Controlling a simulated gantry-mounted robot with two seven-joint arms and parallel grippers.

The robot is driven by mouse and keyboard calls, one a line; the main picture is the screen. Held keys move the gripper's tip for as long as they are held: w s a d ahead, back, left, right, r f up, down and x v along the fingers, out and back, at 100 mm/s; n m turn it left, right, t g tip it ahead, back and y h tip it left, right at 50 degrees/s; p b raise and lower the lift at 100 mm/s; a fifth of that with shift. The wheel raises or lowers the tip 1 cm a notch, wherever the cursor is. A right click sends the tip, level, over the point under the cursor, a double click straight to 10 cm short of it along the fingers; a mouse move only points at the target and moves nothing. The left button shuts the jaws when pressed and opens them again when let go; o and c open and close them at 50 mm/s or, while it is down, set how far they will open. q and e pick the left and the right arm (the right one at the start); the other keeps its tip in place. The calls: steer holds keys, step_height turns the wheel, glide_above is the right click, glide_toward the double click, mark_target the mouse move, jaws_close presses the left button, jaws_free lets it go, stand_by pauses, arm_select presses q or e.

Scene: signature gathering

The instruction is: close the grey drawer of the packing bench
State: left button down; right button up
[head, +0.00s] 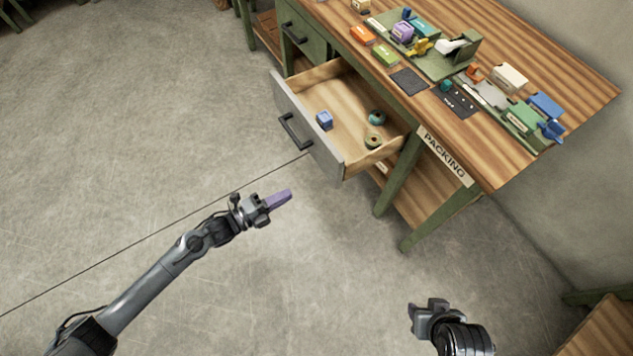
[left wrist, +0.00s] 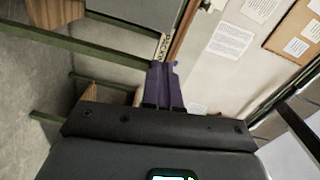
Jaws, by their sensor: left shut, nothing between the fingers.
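The grey drawer (head: 320,140) of the packing bench is pulled out, its grey front facing the open floor at left. A dark bar handle (head: 295,131) is on that front. Inside lie a small blue box (head: 324,120) and two greenish rolls (head: 376,117). My left gripper (head: 284,199), with purple fingers, is shut and empty, below and left of the drawer front and apart from it in the head view. Its shut fingers also show in the left wrist view (left wrist: 165,80). My right gripper (head: 427,310) is at the lower right, away from the drawer; its finger opening is unclear.
The packing bench (head: 560,85) has a striped wooden top with several coloured boxes, tools and dark mats. A green drawer (head: 297,32) beside the grey one looks shut. Green bench legs (head: 420,225) stand below. The concrete floor (head: 150,110) at left is clear.

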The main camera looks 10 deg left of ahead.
arm_select(q)
steer(key=w+a+f+m+b, duration=0.1)
steer(key=w+a+f+b, duration=0.25)
steer(key=f+b, duration=0.3)
steer(key=b, duration=0.6)
glide_toward(327, 162)
steer(key=shift+m, duration=0.3)
steer(key=x, duration=0.5)
steer(key=shift+w+d+f, duration=0.15)
steer(key=shift+w+f, duration=0.05)
steer(key=shift+w, duration=0.05)
steer(key=shift+w+d, duration=0.45)
arm_select(e)
step_height(327, 162, down, 16)
steer(key=shift+r, duration=0.25)
arm_select(q)
steer(key=shift+w, duration=0.1)
arm_select(e)
steer(key=shift+s, duration=0.1)
